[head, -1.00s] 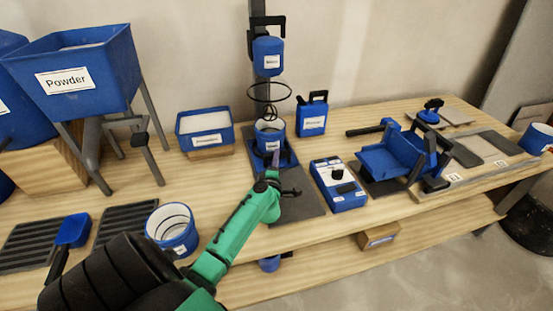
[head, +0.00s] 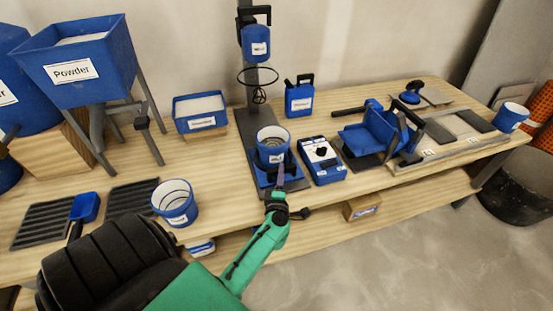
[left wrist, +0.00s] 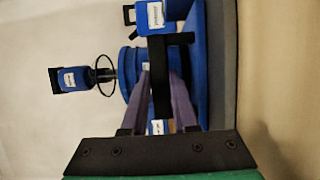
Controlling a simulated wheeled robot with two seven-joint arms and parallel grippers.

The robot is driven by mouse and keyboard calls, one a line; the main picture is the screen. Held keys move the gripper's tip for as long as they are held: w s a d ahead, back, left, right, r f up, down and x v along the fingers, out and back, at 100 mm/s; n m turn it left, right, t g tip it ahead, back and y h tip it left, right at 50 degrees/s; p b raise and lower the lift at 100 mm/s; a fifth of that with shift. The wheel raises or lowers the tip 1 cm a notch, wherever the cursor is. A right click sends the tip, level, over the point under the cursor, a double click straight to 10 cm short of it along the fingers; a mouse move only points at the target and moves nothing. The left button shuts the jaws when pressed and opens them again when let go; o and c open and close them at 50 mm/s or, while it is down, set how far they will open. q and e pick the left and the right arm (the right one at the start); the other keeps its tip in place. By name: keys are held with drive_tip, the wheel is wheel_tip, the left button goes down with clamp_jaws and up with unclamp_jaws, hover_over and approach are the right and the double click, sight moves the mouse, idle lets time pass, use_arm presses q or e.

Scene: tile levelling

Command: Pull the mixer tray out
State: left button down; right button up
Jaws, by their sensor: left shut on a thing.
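The blue mixer tray (head: 262,178) lies on the dark base mat of the mixer stand, with a blue bucket (head: 272,153) standing on it. My left gripper (head: 279,180) is at the tray's front side, shut on its handle. In the left wrist view the gripper's purple fingers (left wrist: 158,105) close around the dark handle (left wrist: 161,80), with the blue bucket (left wrist: 128,70) just beyond. The mixer head (head: 255,42) and its ring whisk (head: 259,90) hang behind and above the bucket, clear of its opening. My right gripper is not in view.
A blue control box (head: 321,160) stands close to the tray's right. A white-lined bucket (head: 175,202) stands front left. A white-filled bin (head: 200,110) and a blue canister (head: 299,97) are behind. The table's front edge is close to the gripper.

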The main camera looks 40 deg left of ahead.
use_arm(q)
drive_tip(key=shift+s+d, duration=0.45)
drive_tip(key=shift+d, duration=0.2)
drive_tip(key=shift+s+d, duration=0.45)
drive_tip(key=shift+d, duration=0.2)
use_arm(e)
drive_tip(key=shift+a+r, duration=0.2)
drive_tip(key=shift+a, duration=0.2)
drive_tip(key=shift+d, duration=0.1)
use_arm(q)
drive_tip(key=c, duration=0.7)
unclamp_jaws()
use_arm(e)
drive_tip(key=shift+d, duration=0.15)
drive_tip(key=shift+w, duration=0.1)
use_arm(q)
drive_tip(key=v, duration=1.4)
drive_tip(key=shift+s+f+b, duration=0.1)
drive_tip(key=shift+s+b, duration=0.15)
drive_tip(key=shift+b, duration=0.05)
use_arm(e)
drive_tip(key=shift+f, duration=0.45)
